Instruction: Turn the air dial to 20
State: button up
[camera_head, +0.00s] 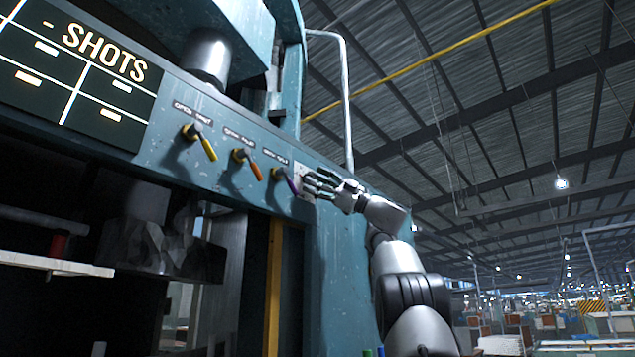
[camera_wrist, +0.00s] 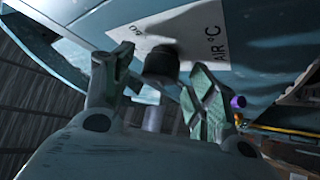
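The air dial (camera_wrist: 161,62) is a dark round knob on a white plate (camera_wrist: 205,28) marked "AIR °C" in the wrist view. The knob appears between the two fingertips of my gripper (camera_wrist: 162,72), with a visible gap to each finger. The fingers are spread and hold nothing. In the head view my gripper (camera_head: 314,186) is at the right end of the teal machine's panel, over the plate, and hides the dial there. The dial's pointer and the 20 mark cannot be made out.
Yellow (camera_head: 208,148), orange (camera_head: 256,170) and purple (camera_head: 290,185) levers stick out of the panel left of my gripper. The purple tip also shows close to a finger in the wrist view (camera_wrist: 238,101). Open hall space lies to the right.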

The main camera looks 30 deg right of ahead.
jog(key=v, duration=1.2)
dwell(0.3)
